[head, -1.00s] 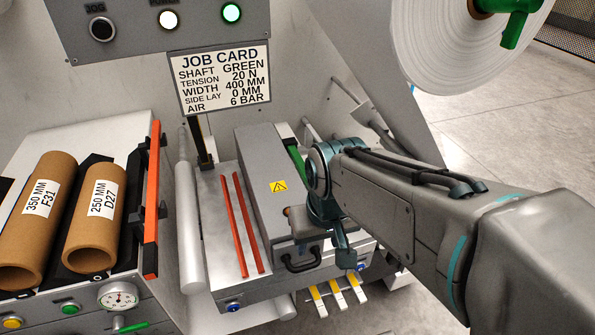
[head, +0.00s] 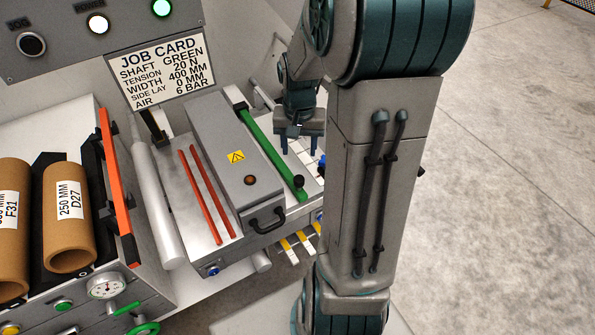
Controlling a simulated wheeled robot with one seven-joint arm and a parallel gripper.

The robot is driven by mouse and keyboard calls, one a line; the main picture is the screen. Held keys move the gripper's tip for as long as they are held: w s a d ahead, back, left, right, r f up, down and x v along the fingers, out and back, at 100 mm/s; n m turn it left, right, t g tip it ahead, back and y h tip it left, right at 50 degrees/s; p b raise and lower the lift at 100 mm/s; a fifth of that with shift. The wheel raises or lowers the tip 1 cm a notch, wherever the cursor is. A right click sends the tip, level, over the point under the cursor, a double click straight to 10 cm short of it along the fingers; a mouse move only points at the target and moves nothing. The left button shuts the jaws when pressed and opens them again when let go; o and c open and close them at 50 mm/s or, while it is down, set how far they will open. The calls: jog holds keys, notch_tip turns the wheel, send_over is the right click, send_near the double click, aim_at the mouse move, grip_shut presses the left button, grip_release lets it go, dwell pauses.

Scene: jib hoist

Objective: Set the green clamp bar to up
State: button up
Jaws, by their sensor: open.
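The green clamp bar (head: 270,153) lies along the right side of the grey box with the warning sticker, running from its back toward the front. It looks down, close along the machine bed, with a dark knob (head: 298,182) at its near end. My gripper (head: 299,148) points down just to the right of the bar, apart from it as far as I can see. Its two fingers are spread and nothing shows between them. My arm hides the area to the right of the gripper.
The grey box (head: 222,150) with a black front handle (head: 266,220) stands left of the bar. Two red strips (head: 205,190) lie farther left. An orange bar (head: 116,185) and cardboard cores (head: 68,225) are at the left. A job card (head: 160,68) hangs behind. Open floor lies right.

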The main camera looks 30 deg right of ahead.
aim_at(299, 178)
notch_tip(299, 178, down, 12)
jog(key=shift+f+b, duration=0.15)
jog(key=shift+b, duration=0.15)
jog(key=shift+c, duration=0.2)
grip_shut()
